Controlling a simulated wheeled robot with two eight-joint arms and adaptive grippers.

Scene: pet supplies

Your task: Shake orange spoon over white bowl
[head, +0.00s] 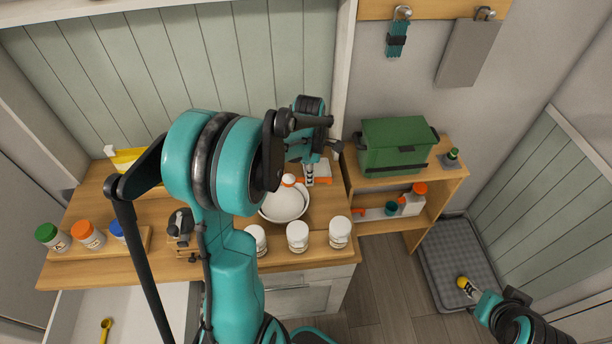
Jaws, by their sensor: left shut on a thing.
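The white bowl (284,213) stands on the wooden counter, right of my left forearm, with a pale, rounded mass in it. My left gripper (309,173) points down just beyond the bowl's upper right side. It is shut on the orange spoon (320,181), of which a short orange part shows beside the fingers. The fingers and arm hide the rest, and I cannot tell whether the spoon touches the bowl. My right gripper (474,289) is low at the lower right, with a small yellow thing (463,282) at its tip. Its jaw state is unclear.
Several white jars (298,237) line the counter's front edge. Jars with coloured lids (88,235) stand at the left. A green box (396,146) sits on the right shelf. A grey tray (440,255) lies on the floor. A yellow scoop (105,328) lies lower left.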

